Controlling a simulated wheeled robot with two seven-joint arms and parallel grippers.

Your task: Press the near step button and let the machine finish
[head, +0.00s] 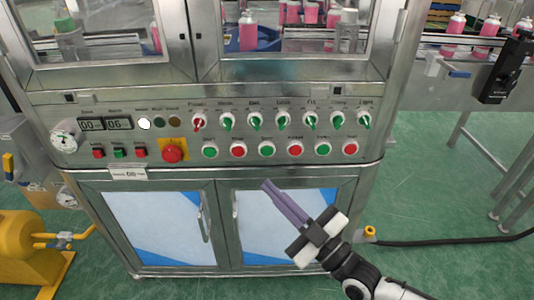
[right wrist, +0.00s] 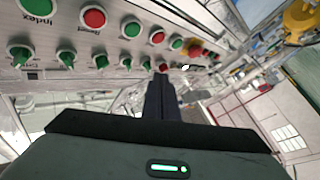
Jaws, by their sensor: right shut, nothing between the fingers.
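My right gripper (head: 267,186) comes in from the lower right of the head view, its long fingers shut and empty. Its tips are in front of the cabinet doors, below the button row and apart from it in the picture. The machine's control panel (head: 185,138) has a lower row of round green and red push buttons, including a green button (head: 267,148) and a red button (head: 295,149). Their labels are too small to tell which is the near step button. In the right wrist view the closed fingers (right wrist: 160,85) point toward the panel. My left gripper is out of view.
A red emergency button (head: 172,150) sits on a yellow plate, left of the row. Green-handled selector knobs (head: 254,121) line the row above. A white lamp (head: 144,124) is bright. Pink bottles (head: 248,32) show behind the windows. A yellow machine (head: 30,245) stands lower left.

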